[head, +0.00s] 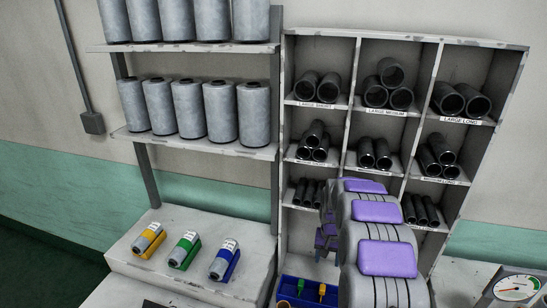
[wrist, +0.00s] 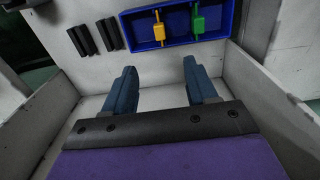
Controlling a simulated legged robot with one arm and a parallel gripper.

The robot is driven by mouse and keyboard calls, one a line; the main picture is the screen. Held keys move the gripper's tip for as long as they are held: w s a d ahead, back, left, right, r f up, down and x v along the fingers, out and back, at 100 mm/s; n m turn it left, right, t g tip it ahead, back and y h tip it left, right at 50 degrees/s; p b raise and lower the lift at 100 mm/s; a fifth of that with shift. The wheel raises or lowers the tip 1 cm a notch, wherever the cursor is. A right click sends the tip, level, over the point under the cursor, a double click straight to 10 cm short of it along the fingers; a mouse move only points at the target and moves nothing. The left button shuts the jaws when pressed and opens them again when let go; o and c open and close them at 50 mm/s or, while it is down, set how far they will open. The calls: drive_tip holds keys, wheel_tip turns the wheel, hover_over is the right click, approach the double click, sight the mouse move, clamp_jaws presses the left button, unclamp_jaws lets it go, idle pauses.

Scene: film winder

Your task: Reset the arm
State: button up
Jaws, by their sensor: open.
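My arm, grey with purple panels, rises in the lower right of the head view in front of the shelf of tubes. My gripper (wrist: 160,88) shows in the wrist view with its two dark blue fingers apart. Nothing is between the fingers. They are over a pale, walled surface, with a blue tray beyond them. In the head view the fingers cannot be made out clearly.
The blue tray (wrist: 131,39) holds a yellow and a green piece. Dark tubes fill the shelf compartments (head: 437,40). Grey rolls (head: 188,110) stand on racks at left. Yellow, green and blue holders with small rolls (head: 224,258) sit on the bench. A gauge (head: 516,288) is at right.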

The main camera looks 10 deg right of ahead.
drive_tip(key=s+a+r+n, duration=0.1)
drive_tip(key=s+a+r, duration=0.3)
drive_tip(key=s+r, duration=0.45)
drive_tip(key=s+a+r+n, duration=0.1)
drive_tip(key=s+a+r, duration=0.4)
drive_tip(key=s+r, duration=0.4)
drive_tip(key=s+a+r+n+g, duration=0.1)
drive_tip(key=s, duration=1.2)
drive_tip(key=s+a+r+n, duration=0.1)
drive_tip(key=s+a, duration=0.1)
drive_tip(key=s, duration=1.1)
drive_tip(key=shift+s+a+n+g, duration=0.2)
drive_tip(key=shift+n+g, duration=0.1)
drive_tip(key=shift+g, duration=0.1)
drive_tip(key=shift+r, duration=0.1)
drive_tip(key=shift+c, duration=0.5)
